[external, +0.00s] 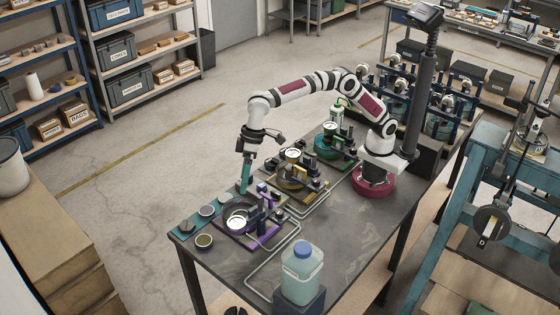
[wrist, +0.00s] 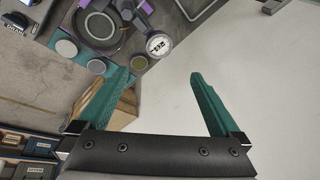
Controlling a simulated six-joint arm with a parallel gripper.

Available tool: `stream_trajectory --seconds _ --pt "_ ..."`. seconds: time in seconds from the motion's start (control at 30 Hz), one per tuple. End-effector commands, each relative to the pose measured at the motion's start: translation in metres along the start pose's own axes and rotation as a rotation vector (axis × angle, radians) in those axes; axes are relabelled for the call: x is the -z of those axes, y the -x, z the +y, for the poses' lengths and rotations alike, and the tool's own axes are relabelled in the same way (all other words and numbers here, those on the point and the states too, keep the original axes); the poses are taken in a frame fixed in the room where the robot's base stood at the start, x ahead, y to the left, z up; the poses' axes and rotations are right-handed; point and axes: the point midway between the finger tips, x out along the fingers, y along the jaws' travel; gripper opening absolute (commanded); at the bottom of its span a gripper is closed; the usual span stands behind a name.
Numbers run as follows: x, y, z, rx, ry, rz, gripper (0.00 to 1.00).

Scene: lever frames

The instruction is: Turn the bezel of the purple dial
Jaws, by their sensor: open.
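The purple dial unit stands at the front left of the bench in the external view, with a dark round bezel (external: 227,211) and a white round face (external: 236,223). A purple lever-like part (external: 268,237) is beside it. In the wrist view the dark bezel (wrist: 84,38) is at the top left, partly cut by the frame edge, with a white round gauge (wrist: 158,45) to its right. My gripper (external: 244,190) points down just above and behind the dial in the external view. Its teal fingers (wrist: 158,74) are apart in the wrist view, with nothing between them.
Small round discs (external: 204,241) lie on a teal strip at the bench's left corner. A yellow dial unit (external: 293,172) and a green one (external: 330,147) stand farther back. A bottle with a blue cap (external: 302,272) stands at the front. Pipes (external: 272,263) run along the bench top.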

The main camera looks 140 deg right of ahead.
Motion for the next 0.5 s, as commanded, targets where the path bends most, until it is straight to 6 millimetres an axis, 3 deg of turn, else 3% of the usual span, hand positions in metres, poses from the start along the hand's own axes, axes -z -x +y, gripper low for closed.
stream_trajectory --seconds 0.03,0.1,0.23,0.37,0.5 --pt "-0.008 0.011 -0.001 -0.010 0.202 0.033 1.00" --pt "-0.016 0.019 -0.002 -0.028 0.443 0.070 1.00" --pt "-0.022 0.020 -0.001 -0.047 0.635 0.095 1.00" --pt "-0.021 -0.006 0.000 -0.049 0.643 0.092 1.00" --pt "-0.016 -0.049 0.001 -0.049 0.640 0.090 1.00"
